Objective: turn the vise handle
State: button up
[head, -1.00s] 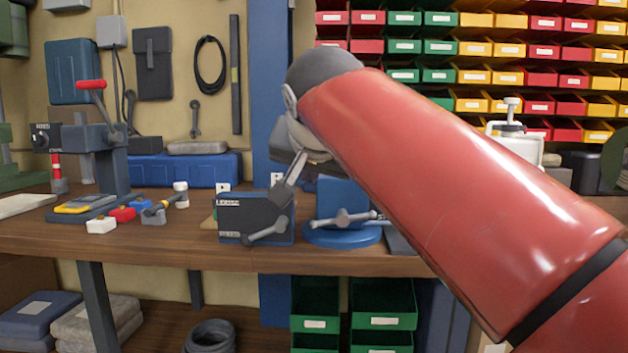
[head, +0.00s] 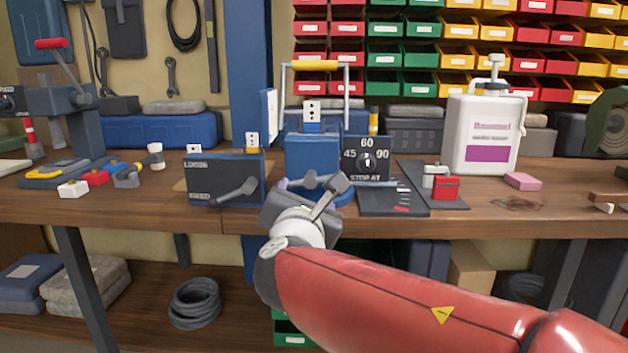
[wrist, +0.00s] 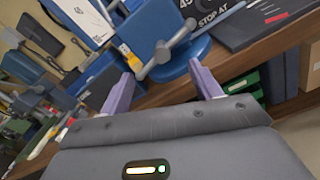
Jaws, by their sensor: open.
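The blue vise (head: 311,155) stands on a round blue base near the bench's front edge, in the middle of the head view. In the wrist view, the vise's grey bar handle (wrist: 164,52) runs slanted, with a knob at its lower end. My gripper (wrist: 162,74) has its two purple fingers spread, with nothing between them that they grip. The handle lies ahead of the fingers, its lower knob near the left fingertip; I cannot tell whether they touch. In the head view my gripper (head: 305,196) is in front of the vise and hides most of the handle.
A dark box with a lever (head: 224,178) stands left of the vise. An angle dial plate (head: 367,160) and a dark mat with small blocks (head: 438,185) are to the right. A white jug (head: 485,130) stands farther right. The bench's front edge runs below my gripper.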

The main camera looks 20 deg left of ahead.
aim_at(307, 183)
jog(key=p+x, duration=0.1)
jog(key=x, duration=0.6)
jog(key=shift+w+a, duration=0.1)
jog(key=shift+w, duration=0.25)
jog(key=c, duration=1.3)
